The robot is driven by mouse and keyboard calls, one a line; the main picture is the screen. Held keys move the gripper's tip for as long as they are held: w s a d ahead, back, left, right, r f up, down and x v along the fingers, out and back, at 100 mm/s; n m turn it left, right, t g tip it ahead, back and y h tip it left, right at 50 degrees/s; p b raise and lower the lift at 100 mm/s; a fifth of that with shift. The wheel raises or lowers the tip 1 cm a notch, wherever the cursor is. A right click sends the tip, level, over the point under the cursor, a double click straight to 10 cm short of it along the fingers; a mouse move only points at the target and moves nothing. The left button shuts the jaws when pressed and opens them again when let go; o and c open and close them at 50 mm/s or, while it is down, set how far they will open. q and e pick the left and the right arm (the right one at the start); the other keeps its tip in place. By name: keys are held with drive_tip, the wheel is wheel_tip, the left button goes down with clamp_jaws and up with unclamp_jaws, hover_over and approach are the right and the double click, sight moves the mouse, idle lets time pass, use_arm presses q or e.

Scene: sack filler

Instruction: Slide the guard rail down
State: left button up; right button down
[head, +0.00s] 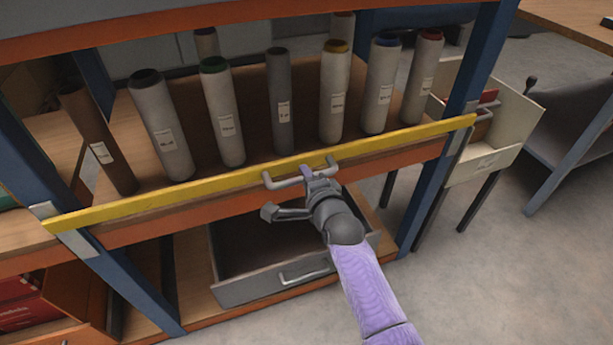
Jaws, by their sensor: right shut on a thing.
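The yellow guard rail (400,137) runs across the front of the shelf, level with the lower part of the rolls standing there. Its ends meet grey brackets on the two blue posts. A grey handle (270,182) sticks out from the rail near its middle. My right gripper (308,175) is shut on this handle, with the arm reaching up from the bottom of the picture. The gripper hides part of the handle. My left gripper is not in the picture.
Several labelled rolls (222,110) stand on the wooden shelf behind the rail. Below, a grey drawer (240,290) stands open under my right gripper. A cream drawer (490,165) is open at the right. Floor at the lower right is clear.

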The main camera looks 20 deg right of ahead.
use_arm(q)
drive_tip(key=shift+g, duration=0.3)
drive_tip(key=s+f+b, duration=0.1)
drive_tip(key=b, duration=0.1)
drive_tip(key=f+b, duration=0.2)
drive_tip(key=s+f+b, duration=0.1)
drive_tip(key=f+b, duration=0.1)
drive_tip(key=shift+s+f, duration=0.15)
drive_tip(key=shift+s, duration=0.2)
use_arm(e)
wheel_tip(320, 180, down, 10)
drive_tip(key=shift+r, duration=0.25)
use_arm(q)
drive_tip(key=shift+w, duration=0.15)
use_arm(e)
drive_tip(key=shift+s, duration=0.1)
drive_tip(key=c, duration=0.6)
unclamp_jaws()
use_arm(q)
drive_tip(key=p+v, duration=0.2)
drive_tip(key=p, duration=0.1)
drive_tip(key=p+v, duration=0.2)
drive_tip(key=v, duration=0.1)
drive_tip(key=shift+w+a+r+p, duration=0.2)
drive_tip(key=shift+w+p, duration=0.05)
drive_tip(key=shift+p, duration=0.15)
use_arm(e)
drive_tip(key=v, duration=0.9)
drive_tip(key=shift+s, duration=0.4)
